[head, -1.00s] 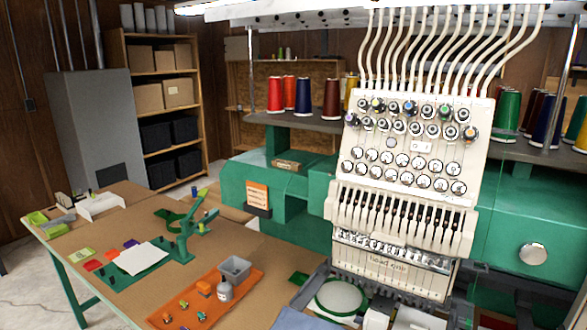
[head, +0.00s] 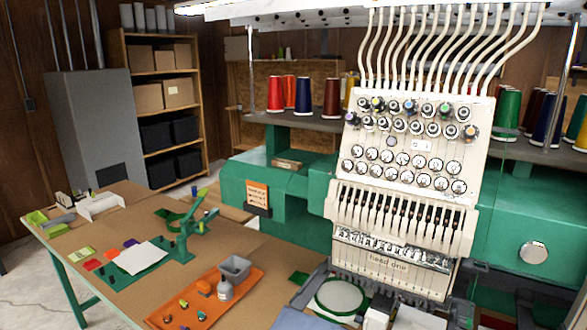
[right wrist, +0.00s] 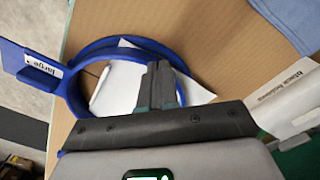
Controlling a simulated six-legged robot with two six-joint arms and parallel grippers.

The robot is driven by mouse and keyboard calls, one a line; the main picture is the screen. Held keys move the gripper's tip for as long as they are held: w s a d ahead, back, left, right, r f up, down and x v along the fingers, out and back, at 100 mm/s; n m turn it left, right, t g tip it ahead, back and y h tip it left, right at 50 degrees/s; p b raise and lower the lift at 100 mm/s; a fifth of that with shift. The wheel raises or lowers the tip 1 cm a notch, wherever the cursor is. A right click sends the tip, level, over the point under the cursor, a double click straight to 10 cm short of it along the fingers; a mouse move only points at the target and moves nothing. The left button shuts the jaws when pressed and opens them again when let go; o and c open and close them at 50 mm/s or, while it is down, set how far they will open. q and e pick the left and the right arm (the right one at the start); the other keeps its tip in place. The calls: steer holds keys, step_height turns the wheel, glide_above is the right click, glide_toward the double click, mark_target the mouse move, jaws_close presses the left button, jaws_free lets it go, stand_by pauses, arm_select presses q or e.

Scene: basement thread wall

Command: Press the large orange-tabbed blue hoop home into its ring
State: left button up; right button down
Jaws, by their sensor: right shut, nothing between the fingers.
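A large blue ring (right wrist: 72,93) lies on the brown tabletop in the right wrist view, with a blue side arm (right wrist: 20,62) bearing a white label that reads "large". White material (right wrist: 110,90) shows inside and across the ring's far edge. No orange tab shows, and I cannot tell whether this is the hoop or its outer ring, or both. My right gripper (right wrist: 158,72) is shut and empty, its fingertips over the inside of the ring. My gripper body hides the ring's near part. Neither gripper shows in the head view, and my left gripper is not in view.
A white labelled piece (right wrist: 285,100) and blue cloth (right wrist: 285,20) lie right of the ring. In the head view, the embroidery machine (head: 405,180) stands at the right with a green hoop (head: 318,298) below its needles. The table (head: 140,205) holds an orange mat (head: 245,285) and a green stand (head: 180,250).

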steer(key=shift+f+b, duration=0.35)
steer(key=shift+f, duration=0.05)
steer(key=shift+f, duration=0.15)
steer(key=shift+s, duration=0.1)
steer(key=shift+r, duration=0.4)
step_height(320, 180, up, 6)
steer(key=p, duration=0.3)
steer(key=shift+r+p, duration=0.2)
steer(key=shift+p, duration=0.1)
steer(key=shift+f, duration=0.1)
